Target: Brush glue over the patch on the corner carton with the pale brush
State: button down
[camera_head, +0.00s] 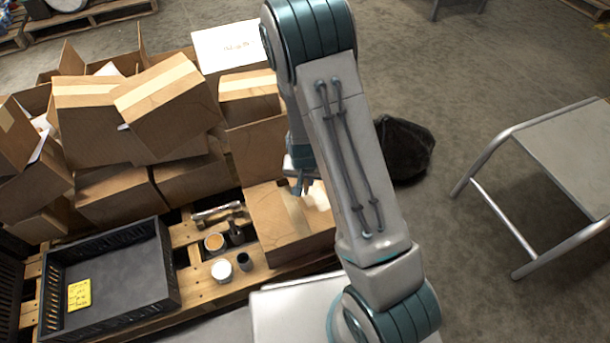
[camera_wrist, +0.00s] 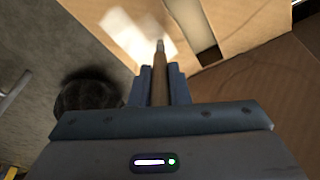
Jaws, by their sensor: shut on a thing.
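My gripper (camera_wrist: 160,85) is shut on a brush (camera_wrist: 160,64) with a brown handle, seen in the wrist view. The brush points away from the gripper, and its tip lies over or against a whitish patch (camera_wrist: 130,35) on a carton; I cannot tell whether they touch. In the head view my gripper (camera_head: 300,186) is above the corner carton (camera_head: 275,222) at the pallet's front right. Part of the pale patch (camera_head: 318,200) shows beside my arm, which hides the rest. An open pot with amber content (camera_head: 214,242) stands on the pallet left of the carton.
A white-topped pot (camera_head: 221,270) and a small dark cup (camera_head: 244,261) stand near the amber pot. A black crate (camera_head: 110,275) with a yellow note lies left. Many cartons (camera_head: 150,110) are heaped behind. A dark bag (camera_head: 404,150) and a metal-framed table (camera_head: 570,150) stand right.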

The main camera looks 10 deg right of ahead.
jog(key=shift+s, duration=0.1)
jog(key=shift+s+d, duration=0.1)
jog(key=shift+s, duration=0.4)
jog(key=shift+s+f, duration=0.1)
jog(key=shift+s+d+b, duration=0.25)
jog(key=shift+s+b, duration=0.05)
jog(key=shift+s, duration=0.9)
jog(key=shift+w, duration=0.1)
jog(key=shift+w+a, duration=0.25)
jog(key=shift+w, duration=1.05)
